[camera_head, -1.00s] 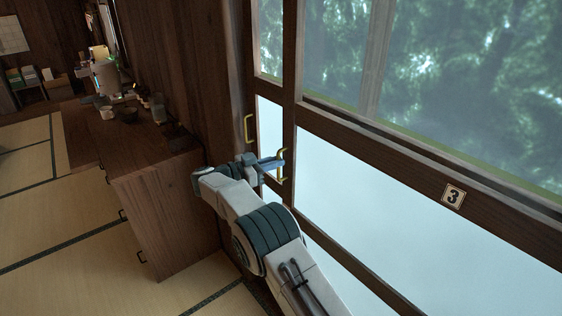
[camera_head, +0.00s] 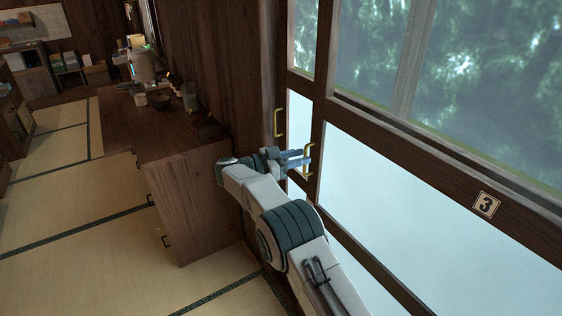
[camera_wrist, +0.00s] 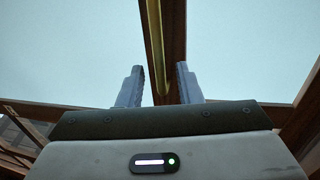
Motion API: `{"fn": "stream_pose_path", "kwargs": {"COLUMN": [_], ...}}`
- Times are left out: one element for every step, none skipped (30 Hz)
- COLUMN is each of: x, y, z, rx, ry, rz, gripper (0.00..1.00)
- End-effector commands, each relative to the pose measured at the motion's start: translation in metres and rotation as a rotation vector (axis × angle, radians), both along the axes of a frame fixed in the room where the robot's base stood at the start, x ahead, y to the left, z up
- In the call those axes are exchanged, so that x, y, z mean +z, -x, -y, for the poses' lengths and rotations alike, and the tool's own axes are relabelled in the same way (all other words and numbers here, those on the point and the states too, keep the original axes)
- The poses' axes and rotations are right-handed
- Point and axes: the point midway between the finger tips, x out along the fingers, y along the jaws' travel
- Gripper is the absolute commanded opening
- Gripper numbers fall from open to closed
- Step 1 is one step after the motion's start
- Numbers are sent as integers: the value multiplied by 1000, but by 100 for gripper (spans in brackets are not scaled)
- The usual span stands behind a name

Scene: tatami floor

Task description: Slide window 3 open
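Window 3 is a large wood-framed pane (camera_head: 400,200) on the right in the head view, with a "3" plate (camera_head: 486,205) on its rail. A brass handle (camera_head: 309,160) stands upright on its left stile; it also shows as a long bar (camera_wrist: 156,45) in the wrist view. My gripper (camera_head: 305,158) is at this handle. In the wrist view its two fingers (camera_wrist: 158,86) are apart, with the handle bar and wooden stile lying between them in the picture. Neither finger visibly touches the bar. I cannot tell how deep the bar sits between them.
A second brass handle (camera_head: 279,122) is on the wooden post just left of the window. A wooden cabinet (camera_head: 180,150) with bowls and small items on top stands left of my arm. Tatami floor (camera_head: 80,225) lies clear farther left.

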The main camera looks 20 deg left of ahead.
Motion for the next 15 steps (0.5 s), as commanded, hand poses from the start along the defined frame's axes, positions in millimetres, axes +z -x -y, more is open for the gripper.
{"fn": "stream_pose_path", "kwargs": {"x": [-2,-3,-3,-4,-4,-4,-4,-4,-4,-4,-4,-3,-3,-3,-2], "y": [5,9,14,18,23,30,35,40,47,52,55,61,65,68,71], "z": [-7,-10,-16,-21,-26,-34,-39,-44,-51,-56,-60,-66,-71,-74,-78], "rx": [4,3,3,4,4,4,2,2,2,0,0,0,0,0,-2], "ry": [-1,-1,-1,-1,-1,-1,-2,-3,-2,-3,-2,-1,-1,-1,-1], "rz": [-1,-1,0,0,0,0,1,2,-1,0,1,1,1,1,1], "gripper": [32,32,32,32,32,32,32,32,32,32,32,32,32,32,32]}}
